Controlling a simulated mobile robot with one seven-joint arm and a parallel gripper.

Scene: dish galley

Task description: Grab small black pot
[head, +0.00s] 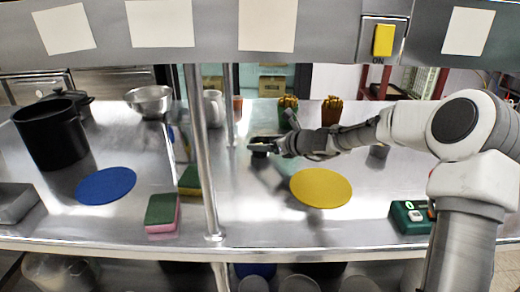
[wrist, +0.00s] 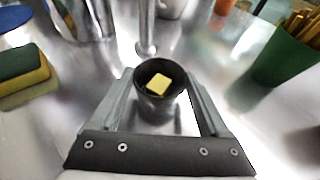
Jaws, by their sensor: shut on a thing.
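The small black pot (wrist: 160,101) sits between the two fingers of my gripper (wrist: 160,92) in the wrist view, with a finger along each side. A pale yellow block (wrist: 158,84) lies inside it. In the head view my gripper (head: 262,145) reaches in from the right and is shut on the pot (head: 260,154), just right of the steel posts. The pot looks upright. I cannot tell whether its base touches the counter.
A steel post (head: 203,160) stands left of my gripper. A yellow disc (head: 321,188) lies in front, and sponges (head: 162,212), a blue disc (head: 106,186) and a large black pot (head: 50,137) lie left.

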